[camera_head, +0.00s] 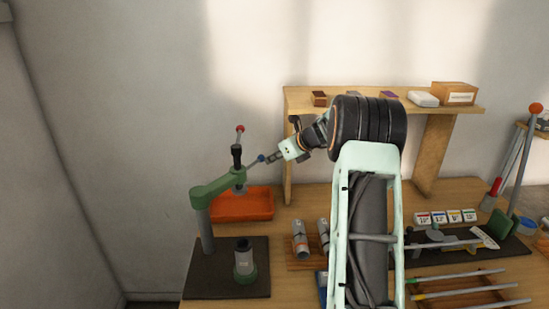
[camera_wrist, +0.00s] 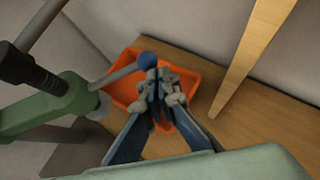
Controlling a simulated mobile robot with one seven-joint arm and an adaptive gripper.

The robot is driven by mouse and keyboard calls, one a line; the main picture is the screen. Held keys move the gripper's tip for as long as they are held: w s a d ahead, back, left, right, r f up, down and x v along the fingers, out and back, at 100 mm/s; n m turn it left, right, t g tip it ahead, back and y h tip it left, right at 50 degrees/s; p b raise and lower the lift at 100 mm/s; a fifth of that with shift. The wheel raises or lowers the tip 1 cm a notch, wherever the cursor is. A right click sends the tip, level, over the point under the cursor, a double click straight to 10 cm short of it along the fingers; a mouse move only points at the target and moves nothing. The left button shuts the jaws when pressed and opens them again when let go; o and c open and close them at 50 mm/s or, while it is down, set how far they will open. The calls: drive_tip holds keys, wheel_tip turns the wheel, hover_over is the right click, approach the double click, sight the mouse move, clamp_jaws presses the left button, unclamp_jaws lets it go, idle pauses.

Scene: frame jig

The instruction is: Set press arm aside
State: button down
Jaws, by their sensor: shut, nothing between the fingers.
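The press is at the left of the bench. Its green press arm (camera_head: 217,187) reaches right from a grey column (camera_head: 206,230), and it also shows in the wrist view (camera_wrist: 45,110). A thin grey rod (camera_wrist: 118,74) with a blue ball (camera_wrist: 147,60) extends from the head; the ball also shows in the head view (camera_head: 262,158). My gripper (camera_head: 270,158) is shut and empty. In the wrist view its fingertips (camera_wrist: 164,76) are right beside the blue ball; I cannot tell whether they touch it.
An orange tray (camera_head: 243,206) lies behind the press. A grey cylinder in a green base (camera_head: 244,262) stands on the dark mat (camera_head: 215,283). Two grey canisters (camera_head: 300,240) stand to the right. A wooden shelf (camera_head: 293,102) with small boxes rises behind my arm.

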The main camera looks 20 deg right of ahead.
drive_tip(key=shift+w+a+r, duration=0.2)
drive_tip(key=shift+w+r, duration=0.05)
